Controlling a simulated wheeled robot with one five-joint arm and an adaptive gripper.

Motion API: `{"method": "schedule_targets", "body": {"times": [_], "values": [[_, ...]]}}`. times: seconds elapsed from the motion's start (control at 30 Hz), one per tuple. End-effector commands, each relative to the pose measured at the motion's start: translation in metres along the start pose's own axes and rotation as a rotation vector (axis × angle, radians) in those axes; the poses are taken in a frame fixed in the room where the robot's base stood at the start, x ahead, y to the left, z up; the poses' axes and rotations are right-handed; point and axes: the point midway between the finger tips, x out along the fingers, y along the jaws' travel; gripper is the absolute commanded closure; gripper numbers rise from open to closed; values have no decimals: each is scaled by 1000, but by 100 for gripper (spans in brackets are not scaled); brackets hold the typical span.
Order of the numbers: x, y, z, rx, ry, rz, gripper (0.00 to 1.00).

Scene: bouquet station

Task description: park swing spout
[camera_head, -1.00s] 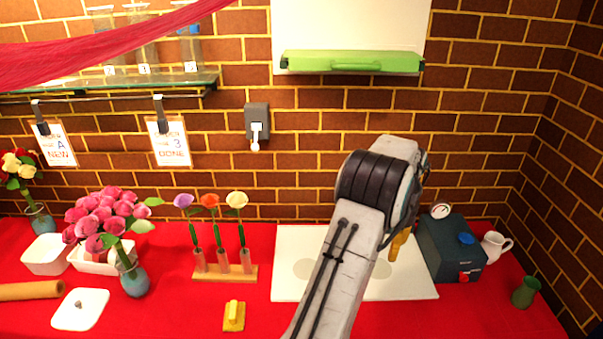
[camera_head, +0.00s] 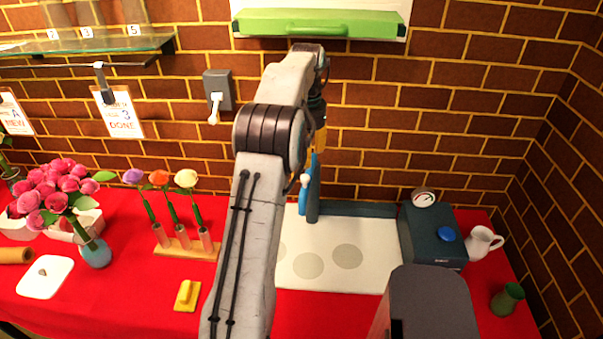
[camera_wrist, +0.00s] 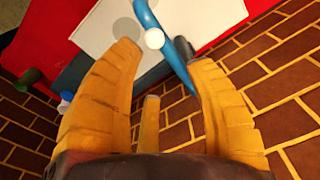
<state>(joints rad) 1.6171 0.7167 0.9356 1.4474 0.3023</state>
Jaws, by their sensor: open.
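The swing spout (camera_head: 312,190) is a blue tube by a dark blue post at the back of the white board, with a small white knob near its top. In the wrist view the blue spout (camera_wrist: 172,62) runs between my yellow fingers, and its white knob (camera_wrist: 154,40) lies near the middle. My gripper (camera_head: 320,140) is open, just above the spout in the head view; my arm hides part of it. In the wrist view my gripper (camera_wrist: 162,55) has its fingers spread around the spout's line. I cannot tell whether they touch it.
The white board (camera_head: 330,268) has round grey marks. A dark blue box (camera_head: 430,236) with a gauge and blue button stands right of it, beside a white jug (camera_head: 482,242) and green vase (camera_head: 507,298). A flower rack (camera_head: 190,250) stands left. A brick wall is close behind.

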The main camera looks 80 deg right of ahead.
Motion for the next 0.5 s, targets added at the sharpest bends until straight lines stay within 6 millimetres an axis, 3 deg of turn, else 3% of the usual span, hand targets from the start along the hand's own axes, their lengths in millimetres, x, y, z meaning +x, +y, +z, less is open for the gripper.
{"method": "schedule_targets", "body": {"times": [0.27,0.5], "values": [[5,3,10,66,-42,15,51],[32,3,12,73,-44,15,51]]}}
